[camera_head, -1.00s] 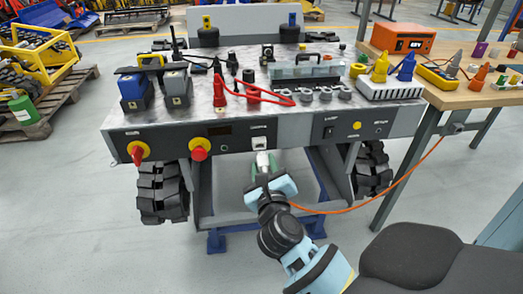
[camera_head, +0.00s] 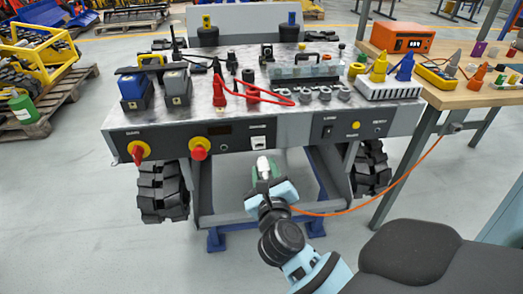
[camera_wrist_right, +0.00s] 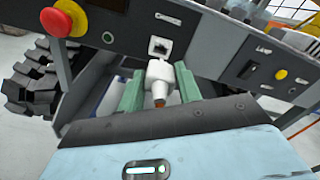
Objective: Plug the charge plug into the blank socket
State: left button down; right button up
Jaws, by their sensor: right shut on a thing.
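The white charge plug (camera_head: 263,165) is held by my right gripper (camera_head: 264,174), whose green fingers are shut on its sides. An orange cable (camera_head: 345,212) runs from the gripper area to the workbench. A white-framed socket (camera_head: 258,142) with a dark opening is on the front panel, just above the plug in the head view. In the wrist view the plug (camera_wrist_right: 160,78) points toward this socket (camera_wrist_right: 160,46), whose opening shows uncovered. The plug is outside it; the exact gap is hard to tell. My left gripper is not in view.
The carrier's front panel (camera_head: 290,133) has red knobs (camera_head: 199,150) on yellow to the left and a black switch (camera_head: 328,132) to the right. Tracks (camera_head: 163,190) stand below on both sides. A workbench (camera_head: 450,95) is at the right.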

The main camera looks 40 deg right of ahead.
jog(key=s+a+r+n+t+y, duration=0.1)
jog(key=s+a+r+n+y, duration=0.1)
jog(key=a, duration=0.4)
jog(key=s+a+r+n+t+y, duration=0.1)
jog(key=s+a+r+n+y, duration=0.2)
jog(key=s+a+y, duration=0.3)
jog(key=shift+s+r+n+t+y, duration=0.25)
jog(key=shift+s+n+t+y, duration=0.1)
jog(key=shift+n+y, duration=0.25)
